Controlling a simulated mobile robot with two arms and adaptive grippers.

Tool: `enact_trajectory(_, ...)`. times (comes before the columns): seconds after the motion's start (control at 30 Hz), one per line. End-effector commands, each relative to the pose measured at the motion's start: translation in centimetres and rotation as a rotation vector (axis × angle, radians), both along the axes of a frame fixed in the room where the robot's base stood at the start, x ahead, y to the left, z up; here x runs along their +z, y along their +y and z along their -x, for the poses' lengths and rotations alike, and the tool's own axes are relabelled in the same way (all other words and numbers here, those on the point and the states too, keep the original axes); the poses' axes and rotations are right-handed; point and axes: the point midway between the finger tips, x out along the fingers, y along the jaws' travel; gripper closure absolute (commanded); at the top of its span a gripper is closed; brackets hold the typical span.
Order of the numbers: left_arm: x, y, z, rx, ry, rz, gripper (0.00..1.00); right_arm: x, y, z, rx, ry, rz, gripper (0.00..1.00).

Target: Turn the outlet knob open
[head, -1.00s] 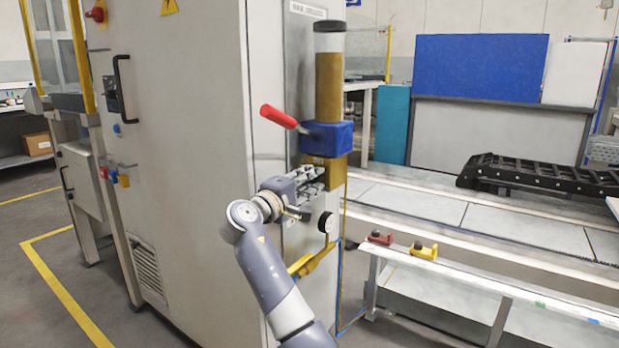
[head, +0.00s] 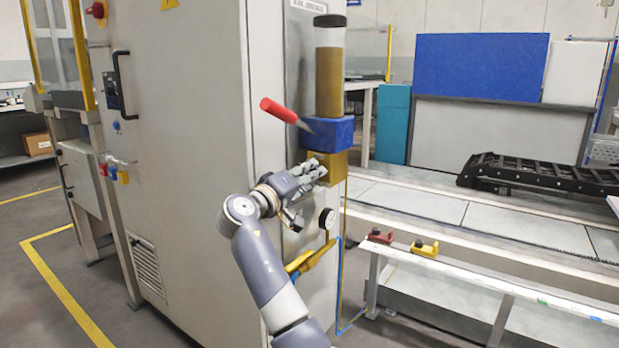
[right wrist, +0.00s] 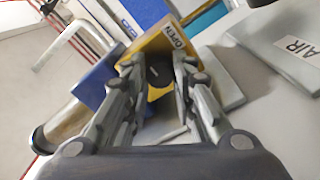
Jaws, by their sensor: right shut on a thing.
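The outlet knob (right wrist: 160,75) is a small dark round knob in the right wrist view, on a yellow block (right wrist: 160,46) with an "OPEN" label (right wrist: 178,37). My right gripper (right wrist: 160,68) is shut on the knob, with one finger on each side of it. In the head view the right gripper (head: 318,172) is at the lower front of the yellow block (head: 335,160), and its fingers hide the knob. A blue block (head: 328,132) with a red-handled lever (head: 278,110) sits above, under a clear-topped brown cylinder (head: 329,80). My left gripper is not in view.
A tall grey cabinet (head: 190,150) stands left of the cylinder. A rail with red (head: 381,236) and yellow (head: 424,248) clamps and a black track (head: 535,175) are to the right.

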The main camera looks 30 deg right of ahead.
Motion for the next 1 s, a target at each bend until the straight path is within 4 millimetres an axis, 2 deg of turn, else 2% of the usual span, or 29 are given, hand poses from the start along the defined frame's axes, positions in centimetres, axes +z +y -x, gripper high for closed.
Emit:
enact_trajectory(0.37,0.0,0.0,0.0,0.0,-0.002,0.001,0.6,-0.2,0.0,0.0,0.0,0.0,-0.005,1.0)
enact_trajectory(0.4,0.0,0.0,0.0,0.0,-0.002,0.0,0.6,-0.2,0.0,0.0,0.0,0.0,-0.005,0.69)
enact_trajectory(0.47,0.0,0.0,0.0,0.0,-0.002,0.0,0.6,-0.2,0.0,0.0,-0.001,0.001,-0.004,0.55)
enact_trajectory(0.83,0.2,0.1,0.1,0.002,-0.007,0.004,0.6,-0.1,0.2,0.1,0.001,-0.002,-0.002,0.54)
enact_trajectory(1.0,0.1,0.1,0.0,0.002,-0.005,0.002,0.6,-0.2,2.1,0.7,0.004,-0.004,-0.001,0.54)
